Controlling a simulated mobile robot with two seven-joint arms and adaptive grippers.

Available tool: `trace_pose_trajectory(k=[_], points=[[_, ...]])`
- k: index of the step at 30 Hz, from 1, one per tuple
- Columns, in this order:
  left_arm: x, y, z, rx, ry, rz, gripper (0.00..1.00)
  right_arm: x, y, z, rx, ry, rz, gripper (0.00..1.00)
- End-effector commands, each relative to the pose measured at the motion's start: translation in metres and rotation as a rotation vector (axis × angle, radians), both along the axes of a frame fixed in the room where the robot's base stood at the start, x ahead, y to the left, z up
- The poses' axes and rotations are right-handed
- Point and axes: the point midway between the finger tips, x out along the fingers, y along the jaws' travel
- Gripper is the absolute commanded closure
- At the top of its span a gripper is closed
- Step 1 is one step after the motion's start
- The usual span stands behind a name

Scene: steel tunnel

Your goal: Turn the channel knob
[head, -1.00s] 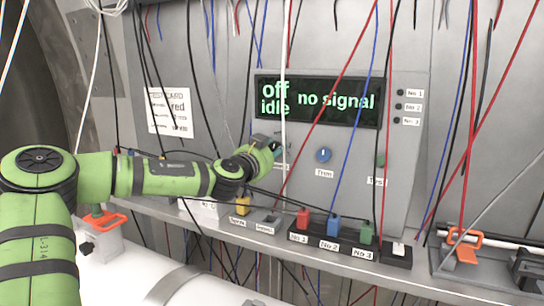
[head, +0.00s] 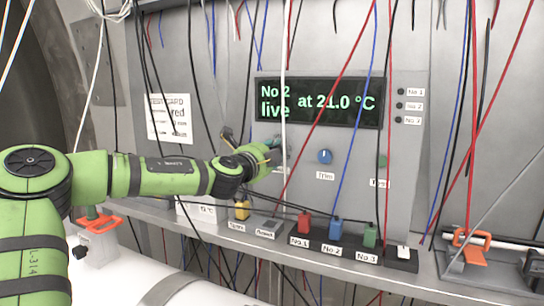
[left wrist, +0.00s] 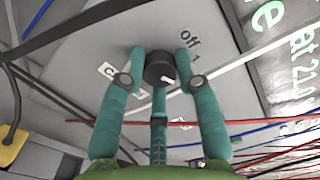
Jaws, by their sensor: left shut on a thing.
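The channel knob (left wrist: 160,68) is a black round knob on the grey panel, seen in the left wrist view. In the head view my left gripper (head: 272,155) is against the panel and hides the knob. The display (head: 318,102) reads "No 2 live at 21.0 °C". My right gripper is not in view.
Red (head: 304,224), blue (head: 335,229) and green (head: 370,236) plugs stand on the ledge below. Several loose wires hang before the panel. Three dark lamps (head: 399,105) are at the right.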

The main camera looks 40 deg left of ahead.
Motion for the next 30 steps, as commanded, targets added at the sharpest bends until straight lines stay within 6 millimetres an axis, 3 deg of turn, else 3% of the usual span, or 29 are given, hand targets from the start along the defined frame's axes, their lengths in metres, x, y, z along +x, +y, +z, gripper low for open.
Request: trace_pose_trajectory(k=[18,30], points=[[0.0,0.0,0.001,0.557,0.172,0.001,1.0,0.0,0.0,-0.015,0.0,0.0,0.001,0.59],[0.0,0.0,0.0,0.805,0.253,0.002,1.0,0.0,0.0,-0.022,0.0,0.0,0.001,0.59]])
